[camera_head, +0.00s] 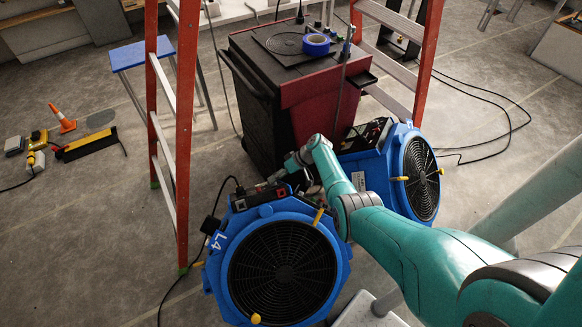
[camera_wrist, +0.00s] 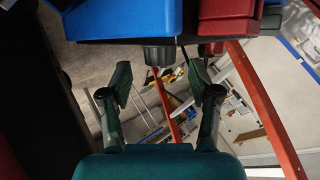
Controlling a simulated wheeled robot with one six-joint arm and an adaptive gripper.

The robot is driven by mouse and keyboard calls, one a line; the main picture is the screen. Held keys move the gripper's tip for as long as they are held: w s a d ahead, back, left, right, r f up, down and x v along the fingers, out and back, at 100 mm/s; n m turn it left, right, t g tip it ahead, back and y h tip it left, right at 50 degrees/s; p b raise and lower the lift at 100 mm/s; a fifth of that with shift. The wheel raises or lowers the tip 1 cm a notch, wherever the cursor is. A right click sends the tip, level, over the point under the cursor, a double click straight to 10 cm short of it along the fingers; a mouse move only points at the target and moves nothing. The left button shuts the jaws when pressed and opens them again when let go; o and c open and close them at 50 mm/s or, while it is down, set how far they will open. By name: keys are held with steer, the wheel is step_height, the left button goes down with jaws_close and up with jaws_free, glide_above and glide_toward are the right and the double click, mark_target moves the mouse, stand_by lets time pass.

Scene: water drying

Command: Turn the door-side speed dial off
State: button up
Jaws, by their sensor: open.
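Two blue blowers stand on the floor in the head view: one marked L4 (camera_head: 222,240) in front, and another (camera_head: 370,170) to its right and behind. The front blower has a black control panel (camera_head: 262,196) with a red part on top. My gripper (camera_head: 277,178) is beside this panel. In the wrist view my gripper (camera_wrist: 160,80) is open, with one finger on each side below a dark round dial (camera_wrist: 160,55). The dial sticks out from a dark panel edge under a blue housing (camera_wrist: 120,18). Its pointer setting cannot be seen. No door shows.
A black and red cabinet (camera_head: 262,95) stands close behind the blowers. Orange ladder legs (camera_head: 183,150) rise at the left, with more at the right. A blue-topped stool (camera_head: 140,53) is at the back left. Cables run over the floor.

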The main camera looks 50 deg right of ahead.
steer(key=v, duration=0.9)
steer(key=shift+r, duration=0.2)
steer(key=shift+s+d, duration=0.1)
steer(key=shift+s, duration=0.05)
